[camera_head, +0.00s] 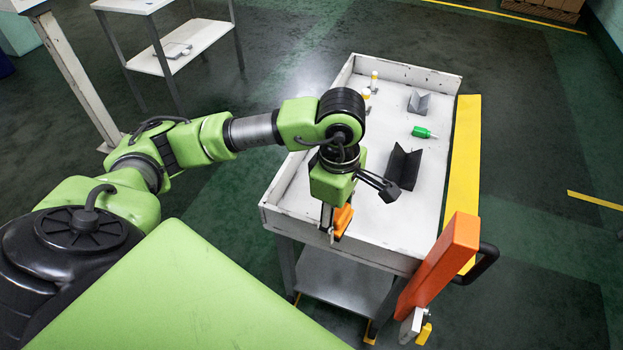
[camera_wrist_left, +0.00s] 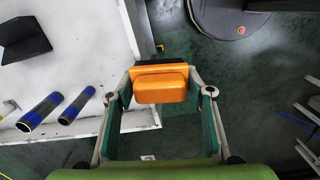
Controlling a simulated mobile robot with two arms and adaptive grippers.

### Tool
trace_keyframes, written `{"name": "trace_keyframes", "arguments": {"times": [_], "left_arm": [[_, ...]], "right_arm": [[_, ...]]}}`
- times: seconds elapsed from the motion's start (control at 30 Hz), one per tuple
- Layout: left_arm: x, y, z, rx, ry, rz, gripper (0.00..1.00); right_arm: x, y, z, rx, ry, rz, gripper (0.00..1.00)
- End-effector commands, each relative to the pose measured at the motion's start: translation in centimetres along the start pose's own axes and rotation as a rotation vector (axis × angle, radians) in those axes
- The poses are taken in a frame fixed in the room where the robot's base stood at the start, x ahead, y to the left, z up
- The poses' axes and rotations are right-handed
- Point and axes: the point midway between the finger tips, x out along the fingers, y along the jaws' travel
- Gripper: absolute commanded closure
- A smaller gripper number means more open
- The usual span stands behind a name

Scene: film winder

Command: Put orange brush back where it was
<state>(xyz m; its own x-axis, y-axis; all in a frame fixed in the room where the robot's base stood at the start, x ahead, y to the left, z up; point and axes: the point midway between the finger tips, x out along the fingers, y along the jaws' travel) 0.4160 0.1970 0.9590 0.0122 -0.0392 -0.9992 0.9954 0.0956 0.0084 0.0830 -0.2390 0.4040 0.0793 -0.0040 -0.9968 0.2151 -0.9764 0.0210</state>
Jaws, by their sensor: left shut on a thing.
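The orange brush (camera_head: 343,219) is between the fingers of my left gripper (camera_head: 335,226), above the near edge of the white cart (camera_head: 405,235). In the left wrist view, the orange brush (camera_wrist_left: 160,85) sits across the fingertips, and the left gripper (camera_wrist_left: 160,98) is shut on it. The brush is clear of the tray surface in that view, near the cart's rim. In the head view the gripper and wrist hide part of the brush and the tray behind. My right gripper is not in view.
The cart holds a black V-shaped block (camera_head: 403,166), a green bottle (camera_head: 421,132), a grey V-block (camera_head: 419,103) and a small yellow-white bottle (camera_head: 374,82). Two blue-banded tubes (camera_wrist_left: 40,111) lie on the tray. An orange bar (camera_head: 440,262) stands beside the cart's near right corner.

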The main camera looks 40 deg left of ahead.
Motion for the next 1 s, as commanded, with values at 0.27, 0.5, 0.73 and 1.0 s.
{"name": "trace_keyframes", "arguments": {"times": [0.27,0.5,0.73,1.0], "left_arm": [[1.8,0.7,-0.9,-0.667,0.007,-0.003,0.69],[3.6,1.0,-2.0,-1.227,0.020,0.005,0.69],[4.9,1.1,-3.0,-1.594,0.033,0.018,0.69],[6.5,2.5,-4.5,-1.719,0.038,0.027,0.69]], "right_arm": [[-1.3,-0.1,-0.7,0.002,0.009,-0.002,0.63],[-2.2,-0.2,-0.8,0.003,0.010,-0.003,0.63],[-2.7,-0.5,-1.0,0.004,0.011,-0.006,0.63],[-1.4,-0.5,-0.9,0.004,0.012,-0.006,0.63]]}}
